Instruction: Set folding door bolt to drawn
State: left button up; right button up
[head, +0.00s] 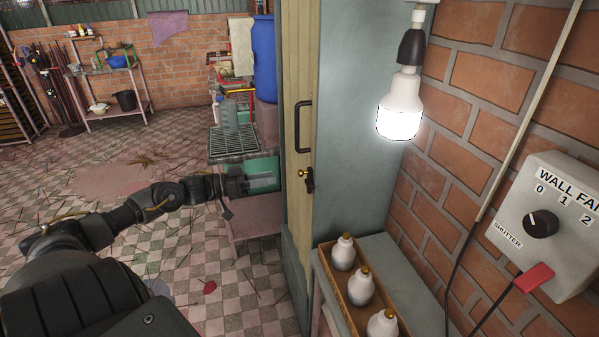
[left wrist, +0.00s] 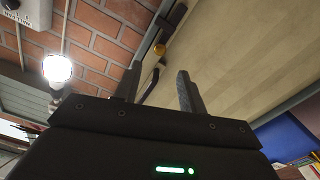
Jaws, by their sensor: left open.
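The folding door (head: 297,75) is a narrow cream wooden panel standing upright in the middle of the head view. A small brass-and-black bolt (head: 309,181) sits on its edge below a dark pull handle (head: 302,126). Whether the bolt is drawn or thrown is too small to tell. My left gripper (head: 276,181) is open and empty, just left of the door at about the bolt's height, with a gap to the bolt. My right gripper is out of view.
A lit bulb (head: 399,106) hangs right of the door. A wall fan switch box (head: 563,222) is on the brick wall. A bench with a grate (head: 233,141) stands behind my left gripper. Tiled floor lies open at left.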

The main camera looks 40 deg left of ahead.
aim_at(300, 173)
pick_arm(q)
jog(key=shift+p+x, duration=1.1)
jog(key=shift+x, duration=4.15)
grip_shut()
